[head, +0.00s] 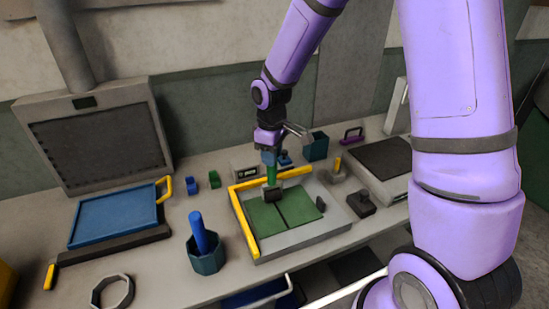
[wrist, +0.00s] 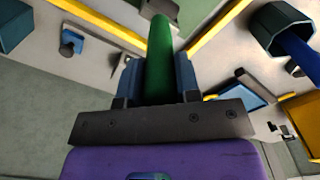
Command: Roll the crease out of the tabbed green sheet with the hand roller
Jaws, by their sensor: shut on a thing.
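The green sheet (head: 262,220) lies in a pale grey tray (head: 305,240) with yellow strips along its left and far edges. A dark crease line (head: 284,209) crosses the sheet from far to near. A small dark tab (head: 320,204) shows at its right edge. My gripper (head: 270,162) is shut on the green handle of the hand roller (head: 271,175), which is upright over the far left part of the sheet. The dark roller end is at or just above the sheet; I cannot tell if it touches. In the wrist view the handle (wrist: 158,60) sits between blue fingers.
A teal cup (head: 207,261) with a blue rod stands left of the tray. A blue panel with a yellow handle (head: 164,189) lies farther left. A dark block (head: 361,203) and a grey stand with a yellow peg (head: 337,166) are at the right. Small blocks stand behind.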

